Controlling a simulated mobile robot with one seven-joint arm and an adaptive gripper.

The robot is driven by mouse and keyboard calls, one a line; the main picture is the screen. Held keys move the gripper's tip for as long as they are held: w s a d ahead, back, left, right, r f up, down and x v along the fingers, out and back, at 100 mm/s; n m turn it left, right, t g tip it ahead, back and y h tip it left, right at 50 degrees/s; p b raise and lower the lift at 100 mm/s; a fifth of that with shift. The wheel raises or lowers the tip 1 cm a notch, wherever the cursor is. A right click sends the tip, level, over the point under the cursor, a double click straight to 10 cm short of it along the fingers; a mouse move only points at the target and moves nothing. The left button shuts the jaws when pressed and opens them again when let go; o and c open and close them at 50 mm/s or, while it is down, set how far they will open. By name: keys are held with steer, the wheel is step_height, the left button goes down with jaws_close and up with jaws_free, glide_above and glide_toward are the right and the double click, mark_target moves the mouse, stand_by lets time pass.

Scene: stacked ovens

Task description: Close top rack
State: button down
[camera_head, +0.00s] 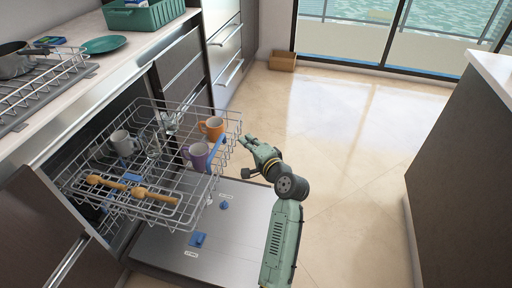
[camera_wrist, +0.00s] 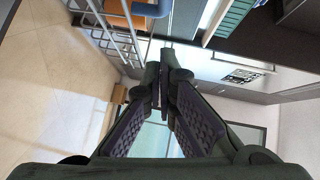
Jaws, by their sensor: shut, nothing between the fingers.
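The top rack (camera_head: 150,195) is a grey wire basket pulled well out of the dishwasher, above its lowered door (camera_head: 235,240). It holds a grey mug (camera_head: 124,143), an orange mug (camera_head: 212,128), a purple mug (camera_head: 197,156) and a wooden utensil (camera_head: 130,188). My gripper (camera_head: 245,141) is beside the rack's outer right end, close to its wires; I cannot tell whether they touch. In the wrist view my gripper (camera_wrist: 162,75) has its fingers together with nothing between them. Rack wires (camera_wrist: 105,42) show there at upper left, beside an orange mug (camera_wrist: 122,20).
A counter (camera_head: 80,85) above the dishwasher carries a pan (camera_head: 14,64), a drying rack, a teal plate (camera_head: 104,44) and a green crate (camera_head: 145,16). A dark cabinet (camera_head: 460,150) stands at the right. The floor between is clear, with a cardboard box (camera_head: 282,61) far back.

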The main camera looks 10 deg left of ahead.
steer(key=shift+w+a+f+p, duration=0.15)
steer(key=shift+w+a+p, duration=0.05)
steer(key=shift+a, duration=0.6)
steer(key=shift+w+a+f+p, duration=0.15)
steer(key=shift+w+a+f, duration=0.05)
steer(key=shift+a, duration=0.6)
steer(key=shift+w+a+f+p, duration=0.15)
steer(key=shift+w+a+p, duration=0.05)
steer(key=shift+a, duration=0.6)
